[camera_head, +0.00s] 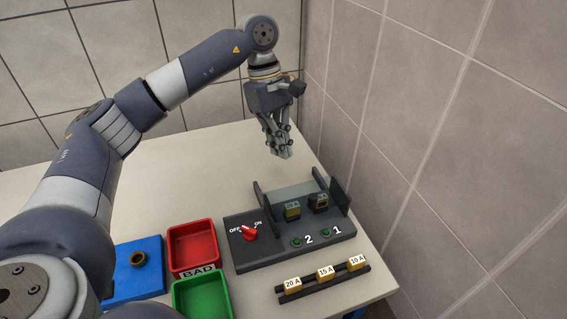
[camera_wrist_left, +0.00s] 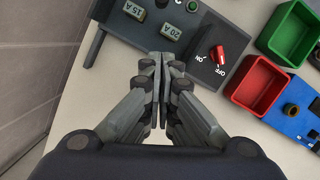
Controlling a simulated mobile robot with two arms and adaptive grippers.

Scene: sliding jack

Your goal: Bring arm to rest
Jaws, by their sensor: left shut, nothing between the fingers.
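My left arm comes in from the left in the head view and reaches over the table. Its gripper (camera_head: 282,150) points down above the far part of the table, behind the dark fuse box (camera_head: 268,259). In the left wrist view the gripper (camera_wrist_left: 163,62) has its fingers together, with nothing between them, and the fuse box (camera_wrist_left: 195,22) lies beyond the fingertips. The gripper looks apart from the box. My right gripper is not in view.
The box has a red switch (camera_head: 250,234), two fuses and a raised clear panel. A rack (camera_head: 322,285) of labelled fuses stands in front. A red BAD bin (camera_head: 192,247), green bin (camera_head: 203,296) and blue block (camera_head: 138,285) sit left. A tiled wall borders the right.

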